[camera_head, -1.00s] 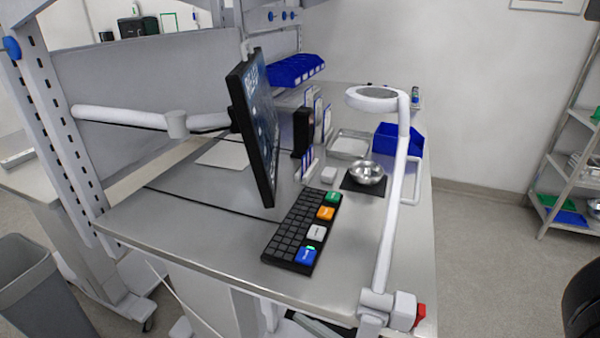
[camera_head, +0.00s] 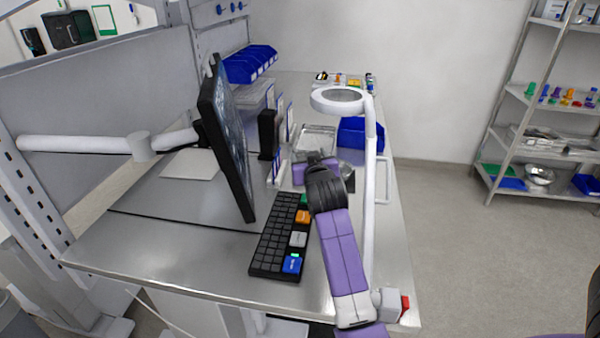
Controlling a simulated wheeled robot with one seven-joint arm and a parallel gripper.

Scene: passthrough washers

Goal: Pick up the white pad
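The small white block seen beside the metal bowl a second ago is now hidden behind my arm. A flat white sheet (camera_head: 192,164) also lies on the steel bench, left of the monitor; I cannot tell which of the two is the white pad. My gripper (camera_head: 308,163) is over the bench at the spot where the block was, in front of the metal tray. Its fingers are small and partly covered by my black wrist, so I cannot tell whether they are open or hold anything.
The monitor (camera_head: 228,140) stands left of my arm, with the black keyboard (camera_head: 272,240) in front. The magnifier lamp (camera_head: 338,100) and its post rise close on the right. The metal tray (camera_head: 318,138) and blue bin (camera_head: 360,134) are behind. The metal bowl is mostly hidden.

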